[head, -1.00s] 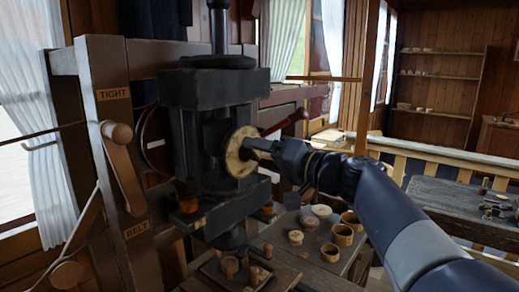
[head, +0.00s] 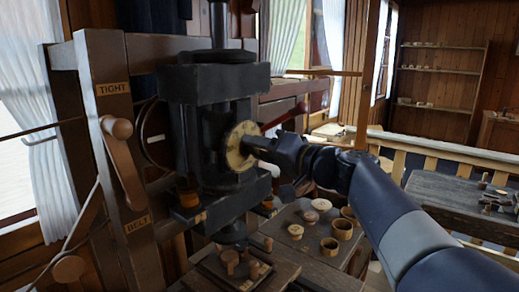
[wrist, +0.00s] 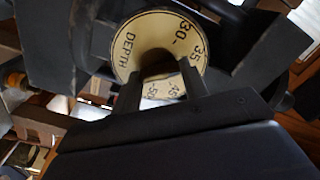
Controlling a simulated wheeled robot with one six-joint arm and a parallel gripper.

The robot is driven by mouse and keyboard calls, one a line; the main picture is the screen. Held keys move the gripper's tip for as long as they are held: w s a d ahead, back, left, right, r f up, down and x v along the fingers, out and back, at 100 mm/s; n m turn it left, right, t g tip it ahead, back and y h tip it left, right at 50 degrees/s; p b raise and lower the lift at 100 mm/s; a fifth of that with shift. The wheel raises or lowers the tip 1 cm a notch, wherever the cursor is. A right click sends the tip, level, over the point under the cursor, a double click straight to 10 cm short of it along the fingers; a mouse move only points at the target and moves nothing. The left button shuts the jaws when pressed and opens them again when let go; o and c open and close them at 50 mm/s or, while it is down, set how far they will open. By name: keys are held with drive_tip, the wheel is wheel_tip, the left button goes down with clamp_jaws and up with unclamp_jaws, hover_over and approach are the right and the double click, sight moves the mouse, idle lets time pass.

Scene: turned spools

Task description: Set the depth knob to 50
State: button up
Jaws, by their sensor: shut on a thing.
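The depth dial (head: 234,146) is a round cream disc on the side of the black machine (head: 208,90). In the wrist view the dial face (wrist: 139,28) reads DEPTH at left, 30 and 35 at upper right, and 45 and 50 low down between my fingers. The dark knob (wrist: 157,62) stands out from its centre. My gripper (head: 256,146) reaches in from the right and is shut on the knob, one finger on each side; it also shows in the wrist view (wrist: 158,90). I cannot make out a pointer, so the exact setting is unclear.
A lever marked TIGHT and BELT (head: 122,165) stands left of the machine. Several small wooden cups and discs (head: 318,225) lie on the bench below my arm. A second table (head: 450,205) is at right.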

drive_tip(key=shift+f+m, duration=0.1)
drive_tip(key=shift+m, duration=0.3)
drive_tip(key=m, duration=0.4)
drive_tip(key=shift+m+b, duration=0.35)
drive_tip(key=shift+m, duration=0.05)
drive_tip(key=m+p, duration=0.1)
drive_tip(key=m, duration=0.5)
drive_tip(key=shift+f, duration=0.1)
drive_tip(key=m+p, duration=0.3)
drive_tip(key=m, duration=0.3)
drive_tip(key=shift+m, duration=0.3)
drive_tip(key=m+p, duration=0.4)
drive_tip(key=m, duration=0.1)
drive_tip(key=shift+s+a+f, duration=0.1)
drive_tip(key=shift+f, duration=0.1)
drive_tip(key=shift+m, duration=0.4)
drive_tip(key=o, duration=1)
